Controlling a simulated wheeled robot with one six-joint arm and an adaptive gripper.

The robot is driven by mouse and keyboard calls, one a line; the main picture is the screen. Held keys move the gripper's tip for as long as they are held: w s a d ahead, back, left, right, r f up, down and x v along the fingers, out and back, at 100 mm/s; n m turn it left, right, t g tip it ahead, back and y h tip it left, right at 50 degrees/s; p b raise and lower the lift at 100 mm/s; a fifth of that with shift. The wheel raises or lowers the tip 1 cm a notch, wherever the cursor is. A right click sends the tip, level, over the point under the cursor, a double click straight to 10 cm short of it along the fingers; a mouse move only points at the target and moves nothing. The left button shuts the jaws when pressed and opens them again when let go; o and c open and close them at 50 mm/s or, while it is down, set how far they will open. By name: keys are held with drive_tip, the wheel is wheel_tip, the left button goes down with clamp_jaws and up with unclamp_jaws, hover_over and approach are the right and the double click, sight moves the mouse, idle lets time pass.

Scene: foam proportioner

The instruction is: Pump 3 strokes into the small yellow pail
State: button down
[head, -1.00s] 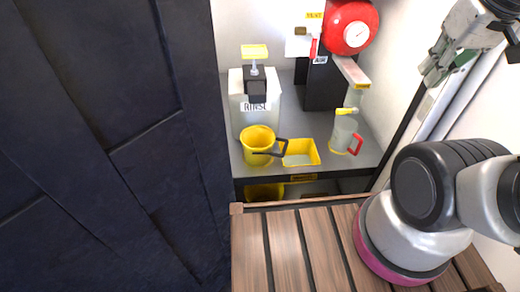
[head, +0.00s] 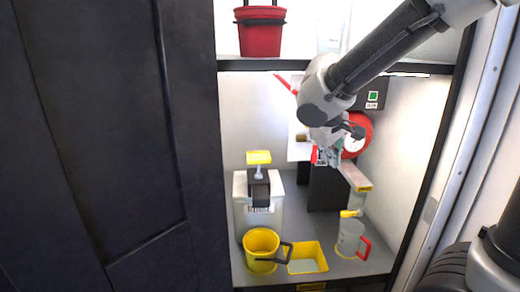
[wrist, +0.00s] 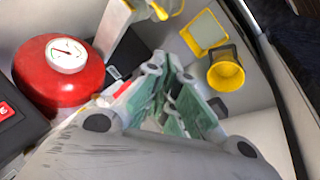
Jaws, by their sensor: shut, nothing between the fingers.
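The small yellow pail (head: 261,250) has a dark handle and stands upright at the front left of the grey counter. It also shows in the wrist view (wrist: 226,72). Behind it is a white dispenser (head: 242,218) marked RINSE with a yellow pump head (head: 258,157). A red round tank with a gauge (head: 362,132) is at the back, beside a black unit. My gripper (head: 328,157) is shut and empty in front of the black unit, high above the pail. It also shows in the wrist view (wrist: 172,72).
A square yellow tray (head: 307,268) stands right of the pail. A clear jug with a red handle (head: 352,240) is farther right. A red bucket (head: 261,35) is on the shelf above. A dark panel (head: 100,150) closes the left side. A thin red bar (head: 285,84) shows near the back wall.

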drive_tip(key=w+a+r+m+t+y, duration=0.1)
drive_tip(key=w+a+m+t, duration=0.1)
drive_tip(key=w+a, duration=0.3)
drive_tip(key=w+a+r+m+t+y, duration=0.1)
drive_tip(key=w+a, duration=0.4)
drive_tip(key=a, duration=0.7)
drive_tip(key=m+t+y, duration=0.1)
drive_tip(key=m, duration=0.1)
drive_tip(key=shift+a+r+m, duration=0.2)
drive_tip(key=shift+r+m, duration=0.05)
drive_tip(key=shift+m, duration=0.05)
drive_tip(key=shift+w+f, duration=0.1)
approach(259, 153)
drive_tip(key=x, duration=0.4)
drive_tip(key=shift+w+f, duration=0.1)
drive_tip(key=shift+f, duration=0.25)
